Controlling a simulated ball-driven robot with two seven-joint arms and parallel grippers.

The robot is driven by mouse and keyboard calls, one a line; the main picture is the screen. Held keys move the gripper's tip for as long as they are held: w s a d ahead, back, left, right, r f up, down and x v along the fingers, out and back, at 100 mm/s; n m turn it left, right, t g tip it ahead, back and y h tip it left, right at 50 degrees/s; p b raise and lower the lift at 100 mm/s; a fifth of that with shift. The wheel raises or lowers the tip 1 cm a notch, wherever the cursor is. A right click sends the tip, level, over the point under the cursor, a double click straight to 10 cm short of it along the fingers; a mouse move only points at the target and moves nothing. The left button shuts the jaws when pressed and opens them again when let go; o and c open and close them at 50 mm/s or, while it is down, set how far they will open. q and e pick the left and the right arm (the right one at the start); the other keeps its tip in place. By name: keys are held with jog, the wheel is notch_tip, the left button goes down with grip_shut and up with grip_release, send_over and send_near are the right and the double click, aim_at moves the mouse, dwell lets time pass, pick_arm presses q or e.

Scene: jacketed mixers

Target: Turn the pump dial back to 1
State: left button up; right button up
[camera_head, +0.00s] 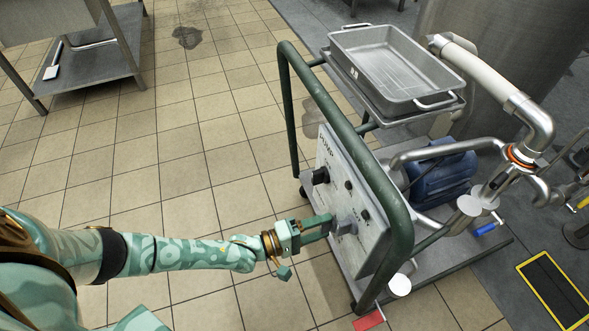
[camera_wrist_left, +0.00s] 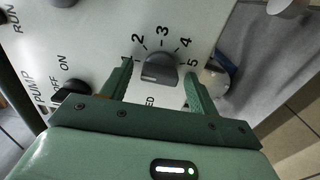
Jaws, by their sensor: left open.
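The pump dial (camera_wrist_left: 158,70) is a dark grey knob with a raised grip, ringed by the numbers 1 to 5 on a pale panel. Where its pointer aims is hard to tell. In the head view the dial (camera_head: 346,227) sits low on the front of the control panel (camera_head: 375,240). My left gripper (camera_head: 328,228) reaches it from the left. In the wrist view the left gripper's (camera_wrist_left: 158,73) fingers are open, one on each side of the dial, with small gaps visible. My right gripper is not in view.
A black ON/OFF knob (camera_wrist_left: 70,92) is left of the dial. The cart's green rail (camera_head: 400,215) arches close beside the panel. A metal tray (camera_head: 395,65) and a blue motor (camera_head: 442,178) are behind it. The tiled floor left of the cart is open.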

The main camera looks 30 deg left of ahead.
pick_arm(q)
jog(key=p+v, duration=0.3)
jog(key=v, duration=1.3)
jog(key=shift+a, duration=0.15)
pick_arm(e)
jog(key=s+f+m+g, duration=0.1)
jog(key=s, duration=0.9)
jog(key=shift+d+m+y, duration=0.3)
pick_arm(q)
jog(key=shift+s, duration=0.15)
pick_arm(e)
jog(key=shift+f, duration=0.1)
